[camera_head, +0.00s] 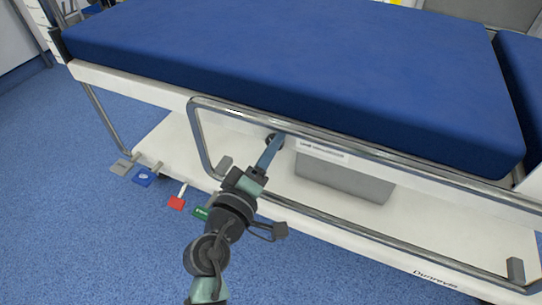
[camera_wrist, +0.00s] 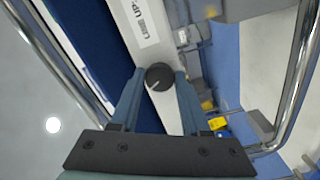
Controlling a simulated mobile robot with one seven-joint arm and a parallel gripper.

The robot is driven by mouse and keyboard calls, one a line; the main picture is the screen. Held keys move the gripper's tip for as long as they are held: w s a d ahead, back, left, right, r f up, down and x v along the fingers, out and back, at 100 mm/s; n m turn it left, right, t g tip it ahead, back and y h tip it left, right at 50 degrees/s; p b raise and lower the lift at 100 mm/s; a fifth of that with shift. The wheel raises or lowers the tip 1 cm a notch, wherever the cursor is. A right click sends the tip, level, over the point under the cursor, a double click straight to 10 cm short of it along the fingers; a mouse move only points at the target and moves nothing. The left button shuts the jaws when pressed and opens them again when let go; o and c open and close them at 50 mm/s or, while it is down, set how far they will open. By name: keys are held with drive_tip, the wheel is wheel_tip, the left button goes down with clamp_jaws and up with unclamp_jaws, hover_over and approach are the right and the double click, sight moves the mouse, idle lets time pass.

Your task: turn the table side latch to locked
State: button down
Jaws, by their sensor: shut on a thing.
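The side latch is a round black knob (camera_wrist: 159,77) with a pale pointer line, set on the white side rail of the table. In the wrist view it sits between the tips of my gripper (camera_wrist: 160,82), which is shut on it with one finger on each side. In the head view my gripper (camera_head: 272,148) reaches up to the rail, and only a dark edge of the knob (camera_head: 269,138) shows beside the fingers. The pointer line slants, but I cannot tell which setting it marks.
A bent metal side rail (camera_head: 196,140) frames the space around my arm. A white label (camera_wrist: 143,24) with partly readable print is on the side near the knob. A grey box (camera_head: 345,180) hangs below the blue mattress (camera_head: 300,65). Coloured pedals, including a red one (camera_head: 177,203), stick out low at left.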

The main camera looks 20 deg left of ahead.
drive_tip(key=shift+f+m+b, duration=0.1)
drive_tip(key=shift+m+b, duration=1.7)
drive_tip(key=shift+m, duration=1.1)
drive_tip(key=shift+c, duration=1.9)
unclamp_jaws()
drive_tip(key=s+p, duration=0.2)
drive_tip(key=s, duration=1.1)
drive_tip(key=shift+a+p, duration=0.25)
drive_tip(key=shift+p, duration=0.05)
